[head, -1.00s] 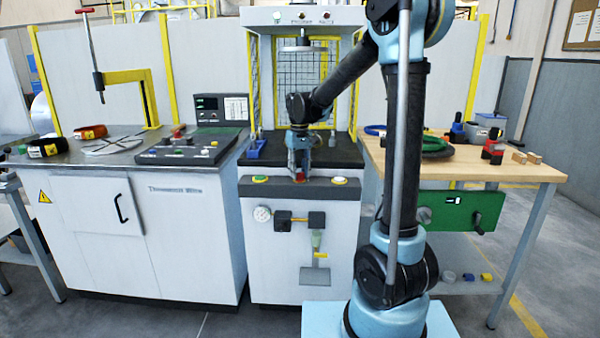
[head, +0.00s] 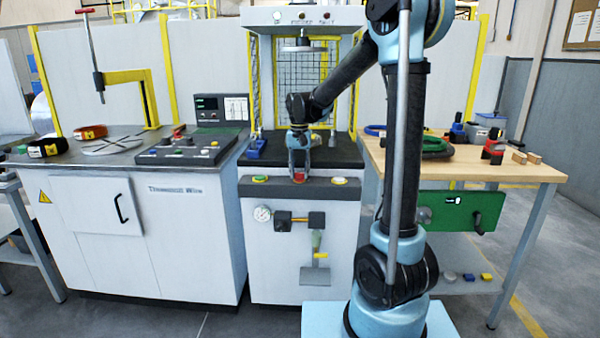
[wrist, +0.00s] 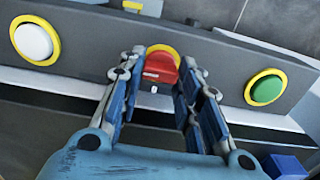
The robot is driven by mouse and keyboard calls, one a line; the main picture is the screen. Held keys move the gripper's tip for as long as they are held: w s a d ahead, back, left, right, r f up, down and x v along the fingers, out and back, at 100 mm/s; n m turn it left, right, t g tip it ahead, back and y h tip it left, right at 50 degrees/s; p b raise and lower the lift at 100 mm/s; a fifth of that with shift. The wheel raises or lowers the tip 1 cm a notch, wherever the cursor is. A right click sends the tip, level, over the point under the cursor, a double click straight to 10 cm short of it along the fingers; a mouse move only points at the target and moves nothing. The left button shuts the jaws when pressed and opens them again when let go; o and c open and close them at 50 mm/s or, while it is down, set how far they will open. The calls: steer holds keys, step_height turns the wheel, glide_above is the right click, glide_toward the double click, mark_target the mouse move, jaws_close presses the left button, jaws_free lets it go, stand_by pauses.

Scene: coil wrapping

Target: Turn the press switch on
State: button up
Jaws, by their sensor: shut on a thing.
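The press switch is a red knob (head: 299,177) on a yellow round base, in the middle of the press's grey front panel. It also shows in the wrist view (wrist: 160,66), with the yellow rim behind it and a small white mark on its near end. My gripper (head: 299,172) reaches down to the panel from above. In the wrist view its two fingers (wrist: 160,75) stand on either side of the red knob, shut on it. The fingers hide part of the knob's sides. I cannot tell from its look whether the switch is on.
A green button (head: 261,179) and a white button (head: 339,181) sit on the panel either side of the switch. A blue holder (head: 256,149) stands on the press bed. A control console (head: 190,146) is at left, a wooden table (head: 475,168) at right.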

steer(key=shift+w, duration=0.1)
steer(key=o, duration=0.8)
steer(key=shift+c, duration=0.2)
step_height(320, 180, up, 12)
steer(key=shift+f, duration=0.1)
steer(key=s+d+f+t, duration=0.1)
steer(key=s+d+f, duration=0.2)
steer(key=s+d, duration=0.55)
steer(key=s+d+f, duration=0.3)
steer(key=s+d, duration=0.4)
steer(key=s, duration=0.2)
steer(key=s+d+f, duration=0.3)
steer(key=s+f, duration=0.4)
steer(key=s+d+f+t, duration=0.1)
steer(key=s+d+f, duration=0.2)
steer(key=s+f, duration=0.4)
steer(key=shift+s+n, duration=0.2)
steer(key=shift+n, duration=0.2)
